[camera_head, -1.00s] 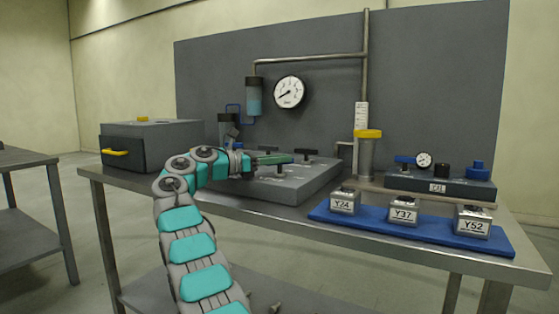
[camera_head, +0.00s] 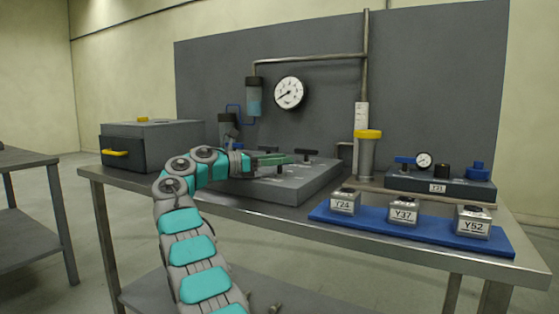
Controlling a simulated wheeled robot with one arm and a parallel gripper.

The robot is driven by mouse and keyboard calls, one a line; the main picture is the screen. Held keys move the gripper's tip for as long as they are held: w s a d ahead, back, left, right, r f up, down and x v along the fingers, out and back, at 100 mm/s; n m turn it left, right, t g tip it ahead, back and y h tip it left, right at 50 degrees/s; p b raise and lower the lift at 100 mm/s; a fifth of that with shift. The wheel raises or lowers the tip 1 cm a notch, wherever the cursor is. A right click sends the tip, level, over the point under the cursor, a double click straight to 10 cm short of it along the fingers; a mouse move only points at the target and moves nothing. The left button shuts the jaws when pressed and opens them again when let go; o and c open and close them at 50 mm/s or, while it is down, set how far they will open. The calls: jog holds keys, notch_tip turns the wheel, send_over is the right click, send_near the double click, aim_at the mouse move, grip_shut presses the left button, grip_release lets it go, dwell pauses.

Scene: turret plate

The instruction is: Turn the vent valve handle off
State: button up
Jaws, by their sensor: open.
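A grey box (camera_head: 300,185) with several black T-handles on top stands on the middle of the metal bench. One black handle (camera_head: 306,153) shows at its back right and another black handle (camera_head: 268,149) at its back. I cannot read which one is the vent valve handle. My gripper (camera_head: 288,158) reaches in from the left, low over the box's top, with its fingertips pointing right. It is open and no object shows in it. The arm and gripper hide the left part of the box top. I cannot tell whether the fingers touch a handle.
A round gauge (camera_head: 290,92) and pipe are on the grey backboard (camera_head: 430,70). A yellow-capped cylinder (camera_head: 366,155) and a panel with a blue handle (camera_head: 440,187) stand right. Labelled metal blocks (camera_head: 403,211) sit on a blue mat (camera_head: 335,219). A dark case (camera_head: 150,145) stands left.

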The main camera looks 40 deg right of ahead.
jog(key=shift+r, duration=0.15)
jog(key=shift+s+n+t, duration=0.15)
jog(key=shift+n+t, duration=0.35)
jog(key=shift+t, duration=0.2)
jog(key=shift+n+t+h, duration=0.3)
jog(key=shift+n+t, duration=0.6)
jog(key=shift+t, duration=0.5)
